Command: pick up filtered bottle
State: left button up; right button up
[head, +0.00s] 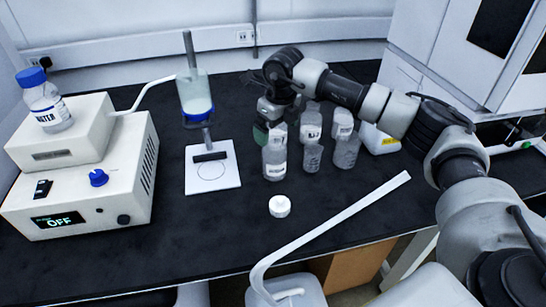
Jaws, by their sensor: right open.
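Several clear bottles with white labels stand in a cluster on the black bench at the middle. The front left one (274,163) is directly below my right gripper. Another bottle (313,156) and a third bottle (347,151) stand to its right. I cannot read which is the filtered bottle. My right gripper (271,124) is open, pointing down at the top of the front left bottle. Whether its fingers surround the bottle's neck is hard to tell. A white cap (279,206) lies on the bench in front. My left gripper is out of view.
A white pump unit (80,185) reading OFF stands at left with a blue-capped water bottle (44,105) on it. A column on a white stand (212,175) is left of the bottles. A white tube (340,218) crosses the bench's front edge.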

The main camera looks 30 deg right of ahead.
aim_at(274, 146)
jog(key=shift+f, duration=0.75)
jog(key=f, duration=0.5)
jog(key=shift+w+a, duration=0.15)
jog(key=shift+w, duration=0.2)
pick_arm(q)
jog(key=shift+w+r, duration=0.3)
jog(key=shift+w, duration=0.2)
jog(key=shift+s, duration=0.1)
pick_arm(e)
jog(key=shift+c, duration=0.5)
jog(key=c, duration=0.5)
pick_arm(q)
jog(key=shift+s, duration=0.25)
pick_arm(e)
jog(key=c, duration=0.5)
